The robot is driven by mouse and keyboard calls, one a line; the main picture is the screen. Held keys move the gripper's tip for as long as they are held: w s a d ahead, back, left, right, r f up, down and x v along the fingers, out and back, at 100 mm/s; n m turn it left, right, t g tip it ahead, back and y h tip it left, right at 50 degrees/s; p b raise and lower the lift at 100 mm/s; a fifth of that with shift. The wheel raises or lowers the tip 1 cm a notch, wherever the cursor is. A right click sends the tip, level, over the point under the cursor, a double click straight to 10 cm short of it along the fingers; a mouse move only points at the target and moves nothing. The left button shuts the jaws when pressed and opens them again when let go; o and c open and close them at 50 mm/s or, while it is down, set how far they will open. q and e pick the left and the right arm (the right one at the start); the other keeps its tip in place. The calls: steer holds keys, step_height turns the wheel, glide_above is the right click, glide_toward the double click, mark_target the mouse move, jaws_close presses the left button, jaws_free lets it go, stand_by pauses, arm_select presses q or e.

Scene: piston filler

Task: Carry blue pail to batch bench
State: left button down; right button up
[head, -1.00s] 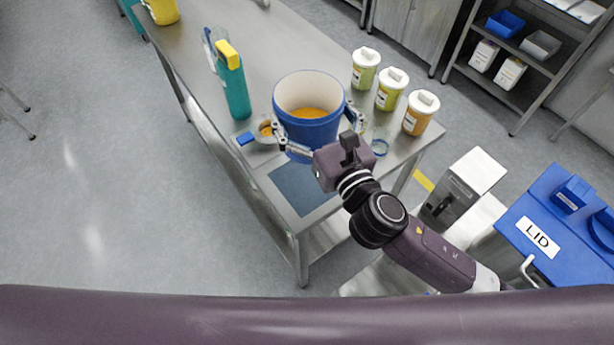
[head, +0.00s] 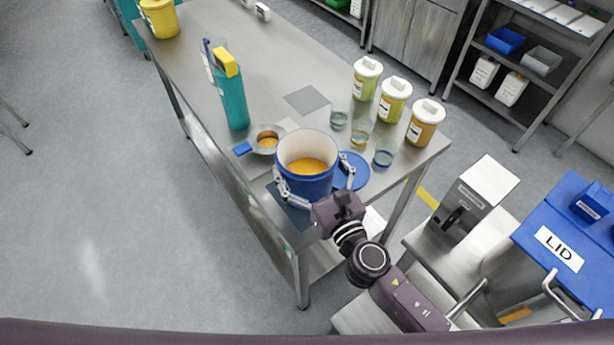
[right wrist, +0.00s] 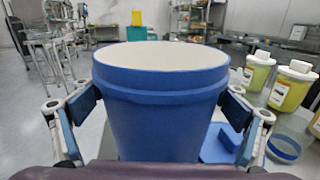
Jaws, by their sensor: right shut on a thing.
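The blue pail (head: 304,187) has a white inside and orange-yellow contents. It is upright over the near end of the steel bench (head: 262,62), above the dark mat (head: 291,213). I cannot tell whether its base touches the bench. My right gripper (head: 310,178) is shut on the pail, one finger on each side below the rim. In the right wrist view the pail (right wrist: 163,120) fills the middle between the finger pads, its base hidden. My left gripper is not in view.
A blue disc (head: 353,168) lies right of the pail; a scoop with orange contents (head: 266,140) lies left. A teal bottle (head: 232,98), glass beakers and white-lidded jars (head: 425,120) stand farther back. A machine with a blue LID cover (head: 563,240) is right.

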mark_target(318, 195)
steer(key=shift+f+b, duration=1.35)
steer(key=shift+f, duration=0.6)
steer(key=o, duration=1.7)
steer(key=shift+f, duration=0.25)
steer(key=shift+c, duration=0.2)
steer(key=shift+s, duration=0.1)
steer(key=shift+r, duration=0.15)
steer(key=b+v, duration=0.3)
steer(key=v, duration=0.7)
steer(key=shift+s+d, duration=0.15)
steer(key=shift+s, duration=0.2)
steer(key=shift+s+d+r+b, duration=0.1)
steer(key=shift+s+d+b, duration=0.15)
steer(key=shift+s+b, duration=0.25)
